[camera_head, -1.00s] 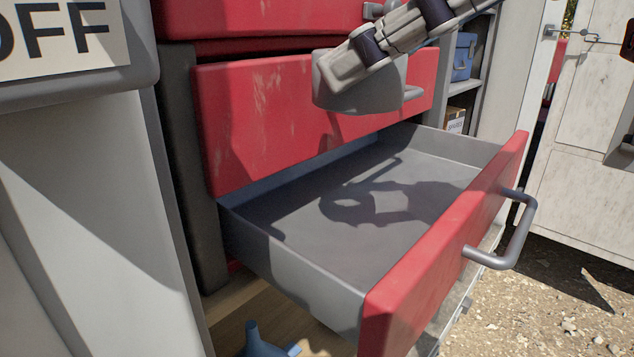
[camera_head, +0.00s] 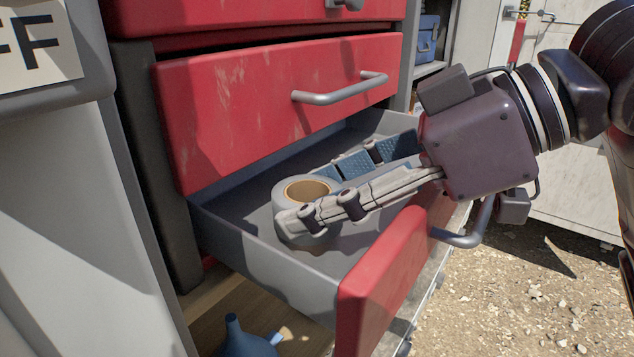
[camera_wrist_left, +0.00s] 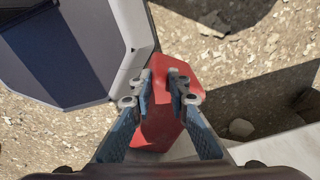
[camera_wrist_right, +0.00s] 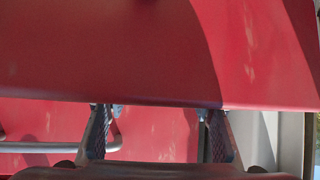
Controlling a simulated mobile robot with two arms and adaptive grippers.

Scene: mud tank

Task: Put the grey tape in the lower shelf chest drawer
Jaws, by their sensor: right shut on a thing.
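The grey tape (camera_head: 305,187) is a roll with a brown core. It is in the open lower drawer (camera_head: 240,238), near its left end; I cannot tell whether it touches the drawer floor. My right gripper (camera_head: 322,192) reaches in from the right and is shut on the tape, one finger across its near side. In the right wrist view the fingers (camera_wrist_right: 160,115) show before red drawer fronts; the tape is not visible there. My left gripper (camera_wrist_left: 163,88) shows only in the left wrist view, with a narrow gap between its fingertips and a red thing (camera_wrist_left: 160,125) behind them.
The red drawer above (camera_head: 250,110) has a grey bar handle and overhangs the open drawer's back. The open drawer's front handle (camera_head: 465,238) lies below my right gripper. A blue funnel-like thing (camera_head: 245,340) sits below. Gravel (camera_head: 520,310) is at right.

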